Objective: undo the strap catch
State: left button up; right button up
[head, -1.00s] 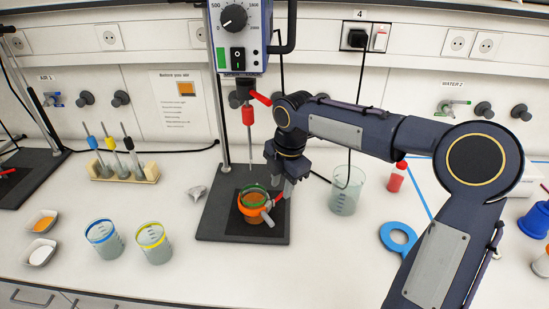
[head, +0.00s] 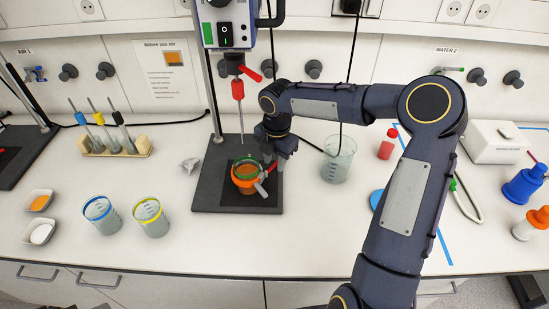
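A beaker with a green rim (head: 246,161) and brown contents stands on the dark stand base (head: 217,196) under the stirrer. An orange strap (head: 240,184) goes around it. A grey lever-like catch (head: 261,190) sticks out at the strap's front right, with a small red part (head: 271,167) above it. My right gripper (head: 279,159) points down just right of the beaker, close to the red part. Its fingers are small and partly hidden, so I cannot tell whether they touch it or how far apart they are. My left gripper is out of view.
The stirrer rod (head: 241,122) hangs over the beaker. An empty beaker (head: 338,160) stands right of the base. Beakers with blue (head: 100,214) and yellow (head: 151,217) bands stand at left. The front bench is mostly clear.

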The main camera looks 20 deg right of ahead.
grip_shut()
jog(key=shift+s+d+m+b, duration=0.1)
jog(key=shift+s+m+b, duration=0.1)
jog(key=shift+m+b, duration=0.45)
jog(key=m, duration=0.1)
jog(key=s+m, duration=0.1)
jog(key=m, duration=0.1)
grip_release()
